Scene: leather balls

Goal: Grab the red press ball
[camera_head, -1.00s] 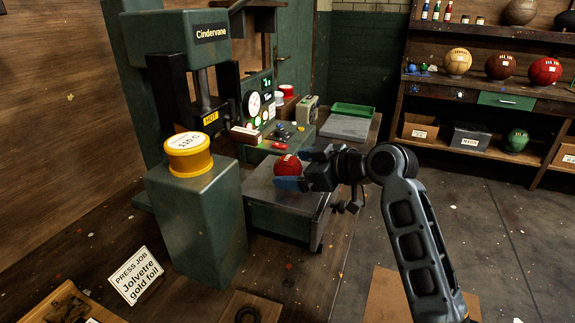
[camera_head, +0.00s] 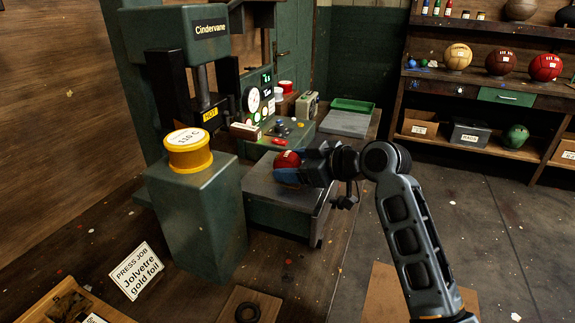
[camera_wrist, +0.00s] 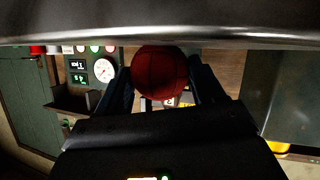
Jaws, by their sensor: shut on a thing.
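The red press ball (camera_head: 287,160) is a small dark-red ball with panel seams and a white mark. It is between the blue-tipped fingers of my gripper (camera_head: 288,172), which is shut on it at the grey top of the green cart. In the wrist view the ball (camera_wrist: 159,73) sits between both fingers, one on each side. I cannot tell whether its underside touches the cart top.
The green Cindervane press (camera_head: 205,60) stands to the left, with a yellow cylinder (camera_head: 189,158) on its pedestal. The control console (camera_head: 280,135) is behind the ball. A green tray (camera_head: 353,106) lies farther back. Several other balls rest on the right shelves.

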